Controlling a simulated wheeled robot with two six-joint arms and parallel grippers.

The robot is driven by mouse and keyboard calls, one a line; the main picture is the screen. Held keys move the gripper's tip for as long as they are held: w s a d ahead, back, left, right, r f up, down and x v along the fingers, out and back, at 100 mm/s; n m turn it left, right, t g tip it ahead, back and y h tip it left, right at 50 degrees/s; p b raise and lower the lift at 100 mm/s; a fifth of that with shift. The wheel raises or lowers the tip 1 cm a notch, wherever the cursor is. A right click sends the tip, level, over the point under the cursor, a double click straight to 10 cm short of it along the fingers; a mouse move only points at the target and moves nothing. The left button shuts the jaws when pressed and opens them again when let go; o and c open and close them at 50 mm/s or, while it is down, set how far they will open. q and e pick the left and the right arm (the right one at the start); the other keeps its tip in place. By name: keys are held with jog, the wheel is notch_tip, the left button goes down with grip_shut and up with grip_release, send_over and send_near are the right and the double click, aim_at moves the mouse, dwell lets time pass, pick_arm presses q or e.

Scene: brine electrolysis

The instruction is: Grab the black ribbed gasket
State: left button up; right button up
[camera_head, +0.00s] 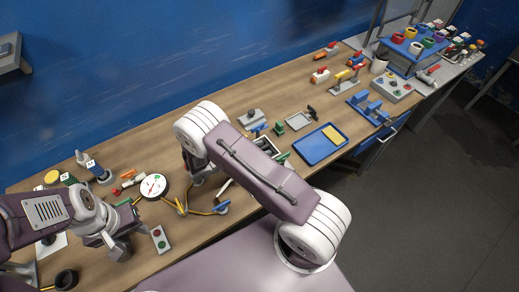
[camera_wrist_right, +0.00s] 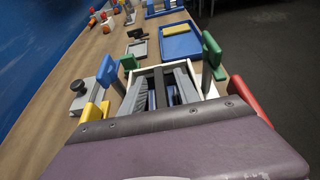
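A thick black ring (camera_head: 66,279) lies on the wooden bench at the lower left in the head view. It is the closest match to the gasket, but its ribs are too small to make out. My left gripper (camera_head: 124,234) is above the bench, right of and beyond the ring, apart from it. Its finger gap is unclear. My right arm crosses the middle of the head view and hides its own gripper. In the right wrist view my purple wrist covers the bottom, and I cannot separate fingers from the grey bars beyond it.
An open box with grey bars and dark slots (camera_wrist_right: 158,92) has coloured clamps around it. A blue tray (camera_head: 312,157) lies to its right. A round gauge (camera_head: 153,187) and a button box (camera_head: 160,239) stand near my left gripper. A blue rack (camera_head: 404,66) is far right.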

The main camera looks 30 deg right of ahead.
grip_shut()
jog(key=shift+a+r, duration=0.1)
jog(key=shift+r, duration=0.1)
jog(key=r, duration=0.2)
jog(key=r+b, duration=0.1)
jog(key=r, duration=0.1)
jog(key=shift+s+d, duration=0.25)
jog(key=shift+s, duration=0.05)
jog(key=s+d+r+b, duration=0.1)
jog(key=s+d+r, duration=0.5)
jog(key=s, duration=0.3)
jog(key=shift+r, duration=0.3)
